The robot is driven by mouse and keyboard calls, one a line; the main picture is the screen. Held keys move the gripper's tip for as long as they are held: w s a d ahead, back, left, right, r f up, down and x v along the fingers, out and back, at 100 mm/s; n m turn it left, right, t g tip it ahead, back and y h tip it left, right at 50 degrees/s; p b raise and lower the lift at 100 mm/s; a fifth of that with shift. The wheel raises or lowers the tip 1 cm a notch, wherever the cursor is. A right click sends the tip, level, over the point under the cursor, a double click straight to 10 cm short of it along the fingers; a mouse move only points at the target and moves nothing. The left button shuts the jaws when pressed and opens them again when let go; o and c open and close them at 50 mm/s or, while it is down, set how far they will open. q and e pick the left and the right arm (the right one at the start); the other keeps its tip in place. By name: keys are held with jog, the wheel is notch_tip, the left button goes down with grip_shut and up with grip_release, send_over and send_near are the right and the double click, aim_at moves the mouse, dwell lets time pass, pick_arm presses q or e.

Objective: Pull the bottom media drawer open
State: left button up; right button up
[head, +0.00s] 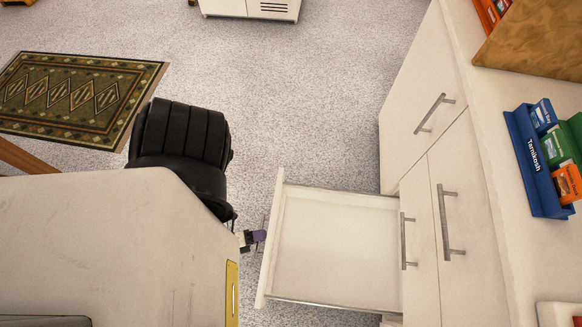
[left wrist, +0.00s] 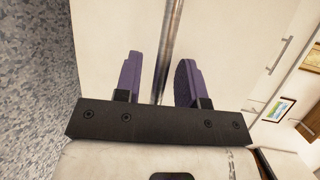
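A white drawer (head: 335,250) stands pulled far out of the white cabinet (head: 430,120) on the right, and its inside looks empty. My left gripper (head: 258,237), with purple fingers, is at the outer side of the drawer front, where the handle is mostly hidden in the head view. In the left wrist view, the metal bar handle (left wrist: 170,45) runs between the two purple fingers of the left gripper (left wrist: 158,82), with gaps visible on both sides. The left gripper is open around the bar. My right gripper is not in view.
Other bar handles (head: 446,222) stick out from the closed cabinet fronts. A blue holder (head: 530,160) with small boxes stands on the cabinet top. A black chair (head: 180,140) and a patterned rug (head: 75,97) are at the left. Speckled floor (head: 310,110) lies clear beyond the drawer.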

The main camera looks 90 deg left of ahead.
pick_arm(q)
jog(key=v, duration=1.4)
jog(key=shift+w+r, duration=0.1)
jog(key=shift+w, duration=0.05)
